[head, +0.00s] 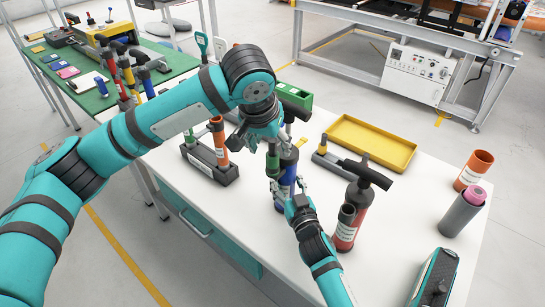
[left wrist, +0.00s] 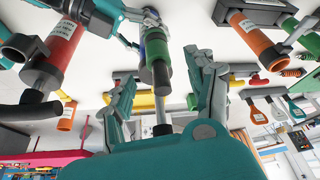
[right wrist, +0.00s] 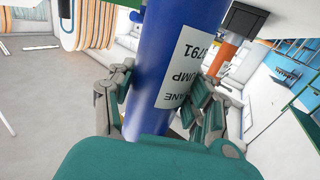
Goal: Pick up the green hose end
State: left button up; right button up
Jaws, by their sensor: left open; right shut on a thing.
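The green hose end (head: 273,161) stands upright against the side of the blue pump (head: 289,172), near the table's front edge. My right gripper (head: 287,187) is shut on the blue pump's barrel, which fills the middle of the right wrist view (right wrist: 172,65).
A red pump (head: 352,213) stands close on the right. A dark holder with an orange tube (head: 219,140) stands on the left. A yellow tray (head: 372,143) lies behind, and orange (head: 473,170) and grey (head: 460,214) cylinders stand at right.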

pick_arm(q)
jog(key=x, duration=0.4)
jog(key=shift+f, duration=0.1)
jog(key=shift+s, duration=0.1)
jog(key=c, duration=1.1)
notch_tip(320, 180, up, 10)
jog(key=shift+r, duration=0.1)
pick_arm(e)
jog(key=o, duration=1.6)
jog(key=shift+c, duration=0.2)
